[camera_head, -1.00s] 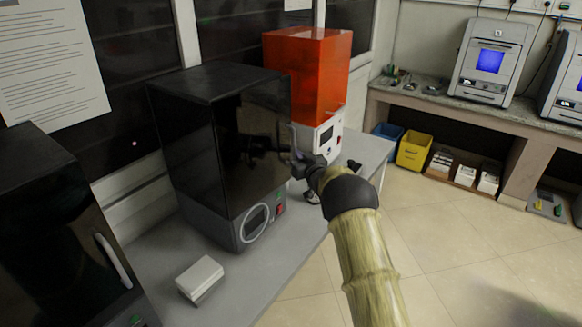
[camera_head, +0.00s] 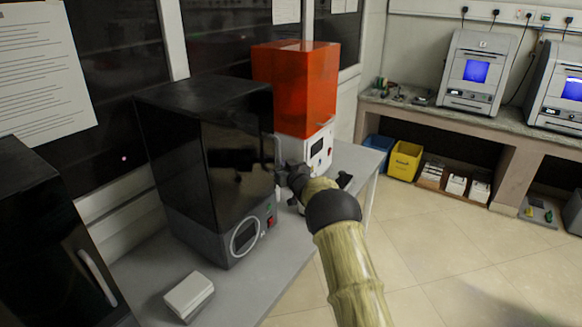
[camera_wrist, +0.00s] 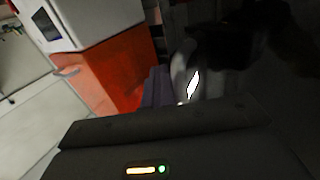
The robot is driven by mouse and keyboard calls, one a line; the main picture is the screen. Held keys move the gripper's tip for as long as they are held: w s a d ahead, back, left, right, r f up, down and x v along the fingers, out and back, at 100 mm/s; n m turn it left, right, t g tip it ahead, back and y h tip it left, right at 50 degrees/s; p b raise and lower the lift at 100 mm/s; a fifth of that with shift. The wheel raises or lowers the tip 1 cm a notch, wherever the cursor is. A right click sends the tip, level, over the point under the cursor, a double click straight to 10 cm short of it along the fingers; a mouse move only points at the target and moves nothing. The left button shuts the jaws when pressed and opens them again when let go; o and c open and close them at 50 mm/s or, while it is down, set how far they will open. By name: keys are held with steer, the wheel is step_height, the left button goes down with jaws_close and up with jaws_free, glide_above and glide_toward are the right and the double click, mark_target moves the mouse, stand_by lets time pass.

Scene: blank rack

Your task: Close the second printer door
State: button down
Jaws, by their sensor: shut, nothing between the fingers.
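The middle black printer (camera_head: 190,180) stands on the grey bench, with a glossy dark door (camera_head: 240,145) on its front. The door looks closed or nearly closed; I cannot tell whether a gap remains. Its pale handle (camera_head: 278,152) is at the door's right edge and shows blurred in the wrist view (camera_wrist: 182,75). My gripper (camera_head: 283,174) is shut and empty at that edge, close beside the handle; contact is unclear. Its dark fingers (camera_wrist: 156,88) show in the wrist view beside the handle.
An orange-topped printer (camera_head: 295,85) stands just behind my gripper. Another black printer (camera_head: 50,240) is at the left edge. A small white box (camera_head: 189,295) lies on the bench (camera_head: 240,290). Open tiled floor (camera_head: 430,250) is to the right.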

steer(key=s+d+b, duration=0.2)
steer(key=s+d, duration=0.6)
steer(key=d, duration=0.3)
steer(key=shift+d+b, duration=0.2)
steer(key=shift+b, duration=0.2)
steer(key=shift+a, duration=0.1)
steer(key=s+d+f+m+g+h, duration=0.1)
steer(key=s+g, duration=0.6)
steer(key=s, duration=1.5)
steer(key=s+d+f+m+g+h, duration=0.2)
steer(key=s+f+g+h, duration=0.4)
steer(key=s, duration=1.7)
steer(key=shift+m+g, duration=0.4)
steer(key=shift+m, duration=0.5)
